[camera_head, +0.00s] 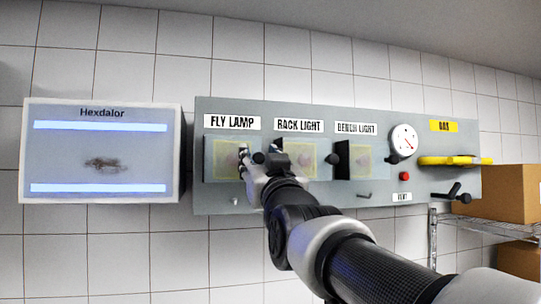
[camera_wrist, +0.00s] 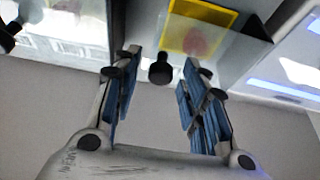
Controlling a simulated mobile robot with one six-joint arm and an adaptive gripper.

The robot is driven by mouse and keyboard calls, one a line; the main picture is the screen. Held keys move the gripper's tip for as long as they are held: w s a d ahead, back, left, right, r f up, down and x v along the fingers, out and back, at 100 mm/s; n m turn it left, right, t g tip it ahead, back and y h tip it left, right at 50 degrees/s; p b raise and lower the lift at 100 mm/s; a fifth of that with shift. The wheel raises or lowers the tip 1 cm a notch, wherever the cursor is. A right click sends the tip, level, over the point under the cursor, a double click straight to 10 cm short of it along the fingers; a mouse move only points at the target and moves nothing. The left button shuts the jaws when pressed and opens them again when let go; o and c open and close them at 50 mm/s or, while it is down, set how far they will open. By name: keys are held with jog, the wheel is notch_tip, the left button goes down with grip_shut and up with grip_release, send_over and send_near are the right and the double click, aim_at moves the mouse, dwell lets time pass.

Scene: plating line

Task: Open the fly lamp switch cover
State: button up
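The fly lamp switch cover (camera_head: 220,151) is a clear cover under the "FLY LAMP" label (camera_head: 232,122). In the wrist view the clear cover (camera_wrist: 228,56) lies over a yellow plate (camera_wrist: 205,14) with a red button (camera_wrist: 196,40), and it looks closed. A black knob (camera_wrist: 160,68) stands by the cover's edge. My gripper (camera_head: 245,152) is in front of the cover and hides part of it. In the wrist view my gripper (camera_wrist: 161,56) is open, with the knob between its fingertips and gaps visible on both sides.
The grey panel (camera_head: 300,195) also carries the rack light cover (camera_head: 304,153), the bench light cover (camera_head: 361,160), a gauge (camera_head: 403,140), a red button (camera_head: 404,176) and a yellow gas handle (camera_head: 450,160). The Hexdalor lamp box (camera_head: 101,150) is left. Cardboard boxes (camera_head: 500,193) stand right.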

jog(key=shift+c, duration=0.5)
grip_shut()
